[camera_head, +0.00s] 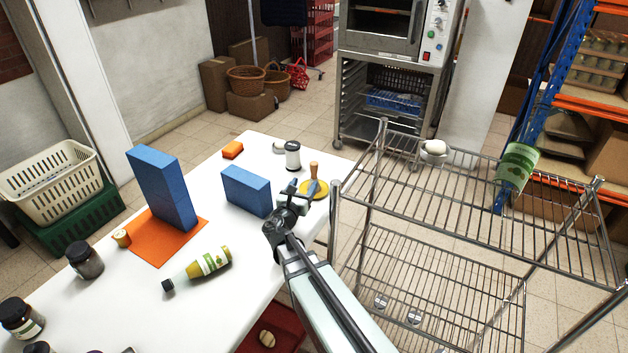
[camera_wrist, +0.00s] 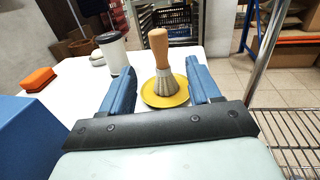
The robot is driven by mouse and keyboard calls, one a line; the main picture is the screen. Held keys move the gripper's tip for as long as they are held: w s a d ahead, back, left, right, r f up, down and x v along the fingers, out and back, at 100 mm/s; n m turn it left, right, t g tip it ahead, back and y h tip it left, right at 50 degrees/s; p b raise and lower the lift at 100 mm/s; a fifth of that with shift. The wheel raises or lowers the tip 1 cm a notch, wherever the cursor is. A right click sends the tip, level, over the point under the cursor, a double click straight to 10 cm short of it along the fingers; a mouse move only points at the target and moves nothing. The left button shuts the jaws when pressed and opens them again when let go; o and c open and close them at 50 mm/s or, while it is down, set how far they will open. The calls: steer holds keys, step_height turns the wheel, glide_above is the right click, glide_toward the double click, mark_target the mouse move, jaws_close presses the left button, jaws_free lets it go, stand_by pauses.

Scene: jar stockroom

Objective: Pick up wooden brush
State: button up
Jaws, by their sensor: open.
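The wooden brush (camera_wrist: 159,48) stands upright, handle up and bristles down, on a yellow round dish (camera_wrist: 181,98). In the head view the brush (camera_head: 313,170) and the yellow dish (camera_head: 320,194) are at the far right end of the white table, partly behind my arm. My gripper (camera_wrist: 166,75) is open, with blue fingers on either side of the brush in the wrist view. The brush shows between and beyond the fingers, and no contact is visible. In the head view my gripper (camera_head: 300,187) is just in front of the dish.
A white container with a dark lid (camera_head: 293,158) stands left of the brush. A blue block (camera_head: 246,190) is to the left, near my gripper. A wire rack (camera_head: 480,190) stands close on the right. A bottle (camera_head: 209,262) lies on the table (camera_head: 235,295).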

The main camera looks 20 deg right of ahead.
mark_target(316, 163)
steer(key=x, duration=0.7)
steer(key=shift+a, duration=0.1)
steer(key=shift+r+x, duration=0.15)
steer(key=shift+x, duration=1.3)
steer(key=shift+r+x, duration=0.2)
steer(key=shift+x, duration=1.2)
steer(key=shift+c, duration=0.3)
jaws_close()
